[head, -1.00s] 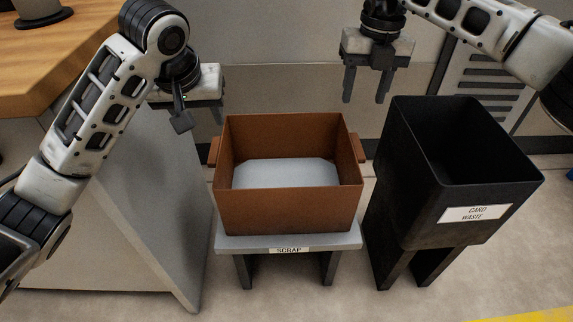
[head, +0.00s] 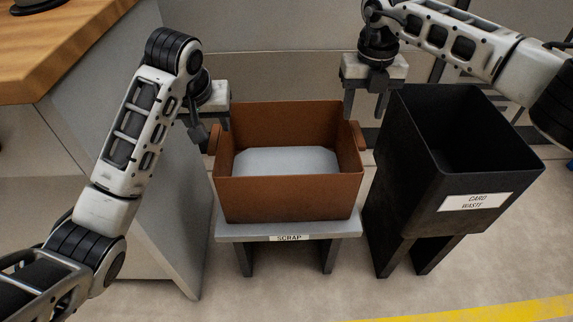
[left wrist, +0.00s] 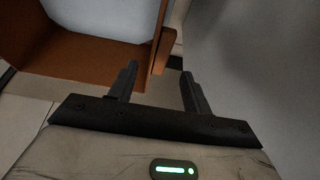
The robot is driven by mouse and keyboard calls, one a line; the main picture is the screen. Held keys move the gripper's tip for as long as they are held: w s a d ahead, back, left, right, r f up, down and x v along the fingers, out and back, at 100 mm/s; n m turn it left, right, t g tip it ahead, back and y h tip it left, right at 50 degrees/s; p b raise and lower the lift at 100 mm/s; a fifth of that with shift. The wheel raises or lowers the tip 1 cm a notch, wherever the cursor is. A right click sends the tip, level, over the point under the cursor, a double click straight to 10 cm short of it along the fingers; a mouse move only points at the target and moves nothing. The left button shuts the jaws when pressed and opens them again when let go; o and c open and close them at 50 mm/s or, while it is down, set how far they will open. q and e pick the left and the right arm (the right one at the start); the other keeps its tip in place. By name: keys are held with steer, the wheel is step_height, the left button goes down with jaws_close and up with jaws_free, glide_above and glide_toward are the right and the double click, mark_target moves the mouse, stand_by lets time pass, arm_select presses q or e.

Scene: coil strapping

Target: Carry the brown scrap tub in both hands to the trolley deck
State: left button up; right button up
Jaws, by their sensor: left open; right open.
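The brown scrap tub (head: 288,198) sits upright on a low grey stand labelled SCRAP (head: 230,232), with a pale sheet or bottom inside it. It has a handle on its left side (head: 214,139) and one on its right side (head: 358,136). My left gripper (head: 212,130) is open near the tub's left handle. In the left wrist view the handle (left wrist: 164,50) lies just beyond the open fingers (left wrist: 160,82), apart from them. My right gripper (head: 364,112) is open, pointing down above the tub's right handle. Neither gripper holds anything. The trolley deck is not in view.
A tall black bin labelled CARD WASTE (head: 400,170) stands close to the tub's right. A grey cabinet side with a wooden top (head: 60,60) stands at left. A yellow floor line (head: 480,310) runs at lower right. The floor in front of the stand is clear.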

mark_target(215, 136)
arm_select(q)
steer(key=x, duration=0.8)
steer(key=shift+w+f, duration=0.1)
steer(key=shift+f, duration=0.1)
arm_select(e)
step_height(215, 136, down, 8)
steer(key=shift+f, duration=0.25)
arm_select(q)
steer(key=shift+c, duration=0.3)
arm_select(e)
steer(key=shift+c, duration=0.3)
arm_select(q)
jaws_close()
arm_select(e)
jaws_close()
arm_select(q)
steer(key=shift+w+r, duration=0.1)
steer(key=shift+r, duration=0.15)
arm_select(e)
steer(key=shift+w+r, duration=0.1)
steer(key=shift+r, duration=0.15)
